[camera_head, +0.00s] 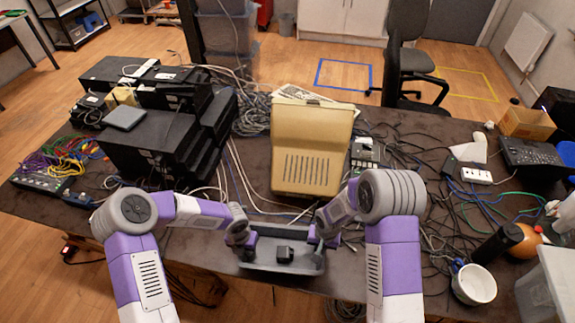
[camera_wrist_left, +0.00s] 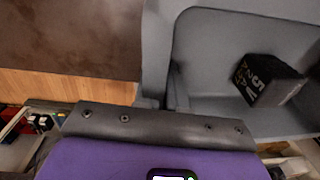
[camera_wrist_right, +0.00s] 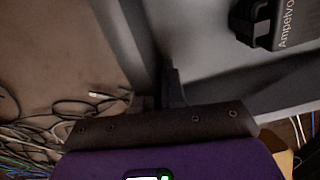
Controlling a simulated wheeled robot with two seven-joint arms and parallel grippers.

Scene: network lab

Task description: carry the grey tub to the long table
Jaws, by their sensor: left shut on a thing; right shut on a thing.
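The grey tub (camera_head: 262,266) is at the near edge of the long dark table (camera_head: 225,258), held between my two grippers, with a small black power adapter (camera_head: 284,254) inside. My left gripper (camera_head: 247,241) is shut on the tub's left end wall. The left wrist view shows the grey tub wall (camera_wrist_left: 200,60) at the finger and the adapter (camera_wrist_left: 268,80) with white print. My right gripper (camera_head: 322,240) is shut on the right end wall. The right wrist view shows the tub (camera_wrist_right: 215,75) and the adapter (camera_wrist_right: 255,22). I cannot tell whether the tub touches the table.
A beige plastic case (camera_head: 310,150) stands just behind the tub. Black boxes (camera_head: 155,145) are stacked at left. Cables spread across the table. At right are a white mug (camera_head: 474,285), a black cylinder (camera_head: 497,243) and a clear bin (camera_head: 545,290).

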